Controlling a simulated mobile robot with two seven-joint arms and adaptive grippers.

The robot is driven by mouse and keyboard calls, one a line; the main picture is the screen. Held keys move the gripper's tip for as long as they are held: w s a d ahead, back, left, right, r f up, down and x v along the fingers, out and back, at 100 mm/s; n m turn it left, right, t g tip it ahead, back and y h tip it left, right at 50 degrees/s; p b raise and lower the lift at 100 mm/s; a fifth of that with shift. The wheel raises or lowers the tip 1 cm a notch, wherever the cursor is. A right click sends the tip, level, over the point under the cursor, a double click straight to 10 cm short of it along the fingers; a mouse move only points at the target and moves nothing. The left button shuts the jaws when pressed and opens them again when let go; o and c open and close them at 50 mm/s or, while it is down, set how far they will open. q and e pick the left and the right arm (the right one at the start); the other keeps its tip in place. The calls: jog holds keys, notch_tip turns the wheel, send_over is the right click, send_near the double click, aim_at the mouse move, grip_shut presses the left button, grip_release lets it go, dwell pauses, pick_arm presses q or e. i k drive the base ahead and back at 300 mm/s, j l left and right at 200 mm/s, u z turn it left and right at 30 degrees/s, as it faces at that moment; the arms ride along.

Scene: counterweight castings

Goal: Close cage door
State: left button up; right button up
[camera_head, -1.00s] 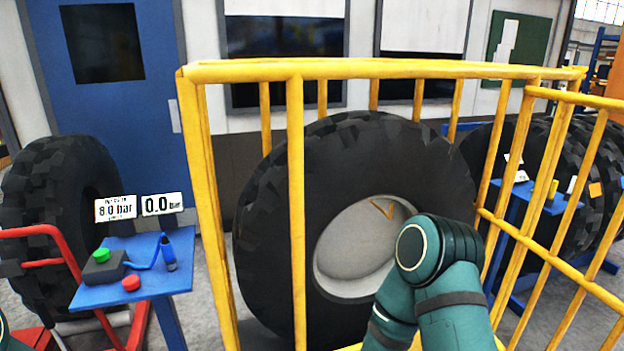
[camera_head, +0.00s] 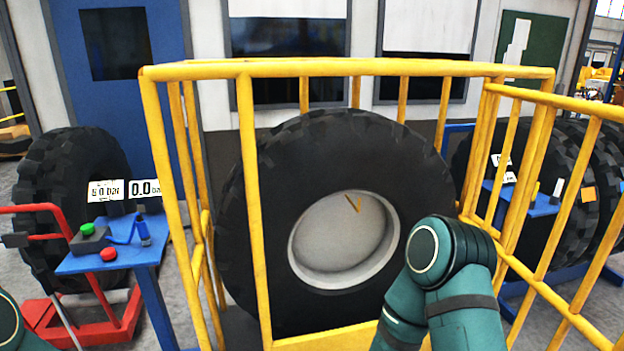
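The yellow cage (camera_head: 350,68) stands in front of me with a large black tyre (camera_head: 245,200) upright inside it. The tyre has a pale rim with a small yellow part on it. A yellow barred panel (camera_head: 572,190), likely the cage door, reaches from the cage's right front corner toward me and stands swung out. The cage front beside it is open to the tyre. A green arm link of mine rises in front of the cage at lower right and hides part of the panel's lower bars. Another bit of my arm shows at the lower left edge. Neither gripper shows.
A blue stand (camera_head: 110,260) with a green button, a red button and display cards is left of the cage. A red trolley (camera_head: 75,325) and another tyre (camera_head: 60,170) are behind it. More tyres and a blue table (camera_head: 530,200) are at right.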

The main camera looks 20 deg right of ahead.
aim_at(598, 112)
jog(key=k+l, duration=0.35)
jog(key=l, duration=0.25)
jog(key=k+l+u, duration=0.15)
jog(key=k+l, duration=0.2)
jog(key=l, duration=0.2)
jog(key=k+l, duration=0.35)
jog(key=l, duration=0.2)
jog(key=k+l, duration=0.1)
jog(key=l, duration=0.25)
jog(key=k+l+u, duration=0.1)
jog(key=l, duration=0.2)
jog(key=k+l, duration=0.15)
jog(key=l, duration=0.65)
jog(key=l+u, duration=0.15)
jog(key=l, duration=1.55)
jog(key=i+u, duration=0.05)
